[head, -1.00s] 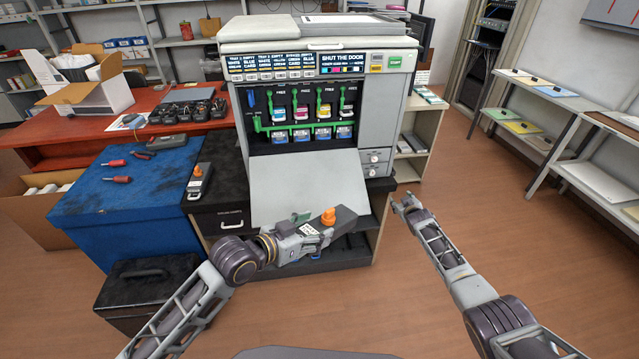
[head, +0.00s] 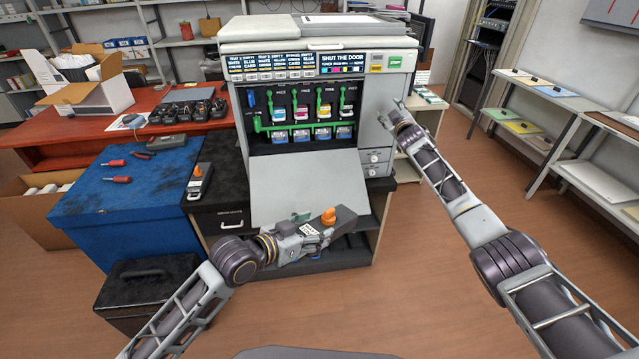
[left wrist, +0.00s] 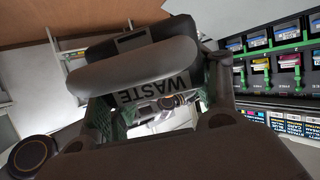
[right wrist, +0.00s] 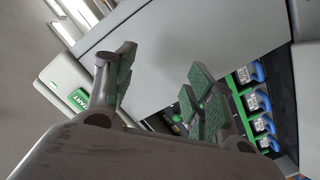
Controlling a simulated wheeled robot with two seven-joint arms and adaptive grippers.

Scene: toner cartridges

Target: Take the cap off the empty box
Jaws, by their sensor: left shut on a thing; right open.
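A dark waste box (head: 345,221) with an orange cap (head: 328,216) on its top is held in front of the printer's lowered door. My left gripper (head: 304,236) is shut on this box. The left wrist view shows the box (left wrist: 140,62) between the fingers with its WASTE label; the cap is hidden there. I cannot tell which box is empty. My right gripper (head: 397,118) is open and empty before the printer's right side, well above and right of the held box.
The printer (head: 388,110) shows a row of toner slots above its lowered door (head: 310,185). The blue cabinet (head: 120,200) at left carries screwdrivers and pliers. The right wrist view shows the printer's grey panel (right wrist: 240,35) close by. The floor at right is clear.

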